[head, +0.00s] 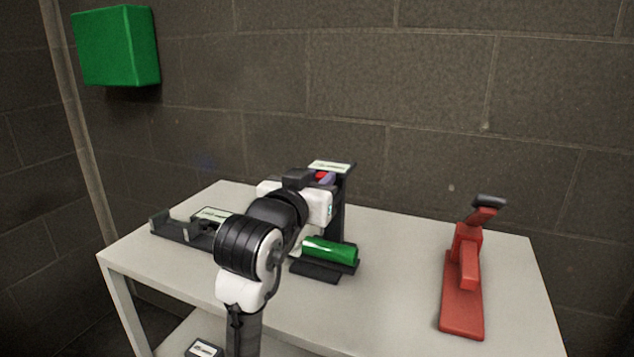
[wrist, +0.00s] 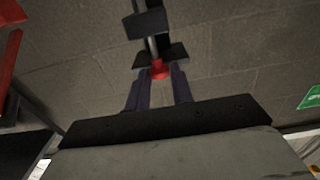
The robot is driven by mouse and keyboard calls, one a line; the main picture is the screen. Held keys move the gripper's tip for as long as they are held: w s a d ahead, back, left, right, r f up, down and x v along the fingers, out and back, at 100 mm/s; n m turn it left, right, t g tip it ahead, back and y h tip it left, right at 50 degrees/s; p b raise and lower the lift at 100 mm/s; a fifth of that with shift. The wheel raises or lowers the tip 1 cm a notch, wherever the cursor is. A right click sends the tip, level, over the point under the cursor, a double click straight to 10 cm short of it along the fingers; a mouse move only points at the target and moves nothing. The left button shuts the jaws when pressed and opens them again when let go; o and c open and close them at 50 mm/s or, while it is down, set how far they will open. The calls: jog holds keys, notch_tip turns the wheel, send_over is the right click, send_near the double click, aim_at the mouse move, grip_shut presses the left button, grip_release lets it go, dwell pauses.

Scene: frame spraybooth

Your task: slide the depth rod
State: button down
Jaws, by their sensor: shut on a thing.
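The depth rod (wrist: 151,45) is a thin grey rod in the wrist view, running through black brackets and ending in a red knob (wrist: 159,69). My gripper (wrist: 158,84) has its two dark fingers closed about the red knob. In the head view the red knob (head: 322,175) shows only in part, beside my white wrist. The rod belongs to a black upright stand (head: 338,212) with a pale label on top. My arm covers much of the stand's left side in the head view, and the rod is hidden there.
A green cylinder (head: 329,250) lies on a black cradle in front of the stand. A black holder (head: 180,231) is at the table's left. A red lever tool (head: 462,290) stands at the right. The table (head: 395,270) is bare between. A green box (head: 116,46) hangs on the wall.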

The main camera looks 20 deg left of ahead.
notch_tip(320, 180, up, 3)
jog(key=shift+f+p, duration=0.1)
jog(key=shift+p, duration=0.55)
jog(key=c, duration=1.3)
grip_release()
jog(key=shift+o, duration=0.2)
jog(key=s+b, duration=0.1)
jog(key=s, duration=1.2)
jog(key=shift+s+a+b, duration=0.25)
jog(key=shift+s+b, duration=0.15)
